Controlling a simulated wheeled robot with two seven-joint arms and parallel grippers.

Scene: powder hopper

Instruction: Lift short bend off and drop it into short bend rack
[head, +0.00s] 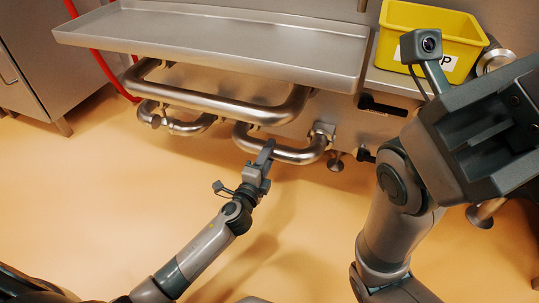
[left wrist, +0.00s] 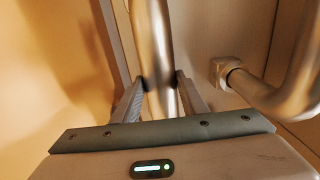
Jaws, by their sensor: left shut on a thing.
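The short bend (head: 295,155) is a shiny steel U-shaped pipe low on the steel machine, under the tray. Its right end meets a fitting on the machine's front. My left gripper (head: 267,150) reaches it from below and is shut on its lower run. In the left wrist view the two fingers (left wrist: 162,85) press on either side of the steel pipe (left wrist: 153,35). My right arm's hand (head: 485,135) is large at the right, with its fingers not clearly visible. No rack marked as the short bend rack can be made out.
A wide steel tray (head: 215,40) overhangs the pipes. A longer bend (head: 220,105) and another small pipe (head: 185,127) sit to the left. A yellow bin (head: 400,15) with a partly hidden label stands at upper right. The orange floor (head: 130,190) is open in front.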

